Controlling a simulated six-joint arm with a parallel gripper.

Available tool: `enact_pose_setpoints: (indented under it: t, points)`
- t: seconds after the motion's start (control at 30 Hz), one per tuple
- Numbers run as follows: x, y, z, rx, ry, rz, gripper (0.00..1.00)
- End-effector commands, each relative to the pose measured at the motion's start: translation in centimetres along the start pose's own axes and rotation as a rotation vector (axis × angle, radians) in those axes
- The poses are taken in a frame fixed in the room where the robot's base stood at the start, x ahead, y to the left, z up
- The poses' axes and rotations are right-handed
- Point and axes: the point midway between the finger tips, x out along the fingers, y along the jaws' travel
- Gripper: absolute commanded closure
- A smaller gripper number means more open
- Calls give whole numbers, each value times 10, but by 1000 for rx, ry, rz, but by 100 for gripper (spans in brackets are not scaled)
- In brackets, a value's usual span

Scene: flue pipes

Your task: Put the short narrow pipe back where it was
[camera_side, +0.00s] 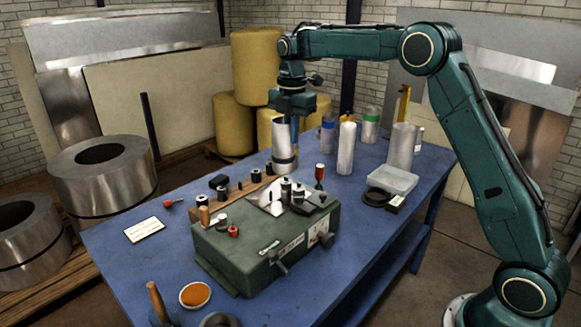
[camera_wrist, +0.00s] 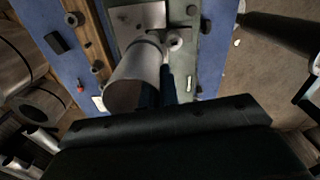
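A silver pipe (camera_side: 283,140) with a dark band low down stands upright directly under my gripper (camera_side: 287,120) in the side view. Its upper end is hidden by the gripper. In the wrist view the same pipe (camera_wrist: 135,82) shows its open end towards me, with a dark finger along its right side. I cannot tell whether the fingers press on it, or whether its foot touches the table. A slim plain pipe (camera_side: 346,148) and a wider plain pipe (camera_side: 402,146) stand on the table to the right. A blue-banded pipe (camera_side: 328,134) and a green-banded pipe (camera_side: 370,125) stand behind.
A green machine (camera_side: 265,240) fills the middle of the blue table (camera_side: 125,265), close in front of the pipe. A wooden rail (camera_side: 234,192) with small dark parts lies behind the machine. A clear tray (camera_side: 392,180) and a dark round piece (camera_side: 376,197) lie at the right.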

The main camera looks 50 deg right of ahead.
Motion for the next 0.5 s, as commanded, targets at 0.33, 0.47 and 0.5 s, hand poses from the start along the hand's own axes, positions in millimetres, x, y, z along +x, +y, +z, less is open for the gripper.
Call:
enact_pose_setpoints:
  t: [0.33,0.47,0.5]
  points:
    - [-2,-11,20,45,0,1,100]
    - [-3,-27,43,102,0,1,100]
    - [-3,-33,52,124,0,0,100]
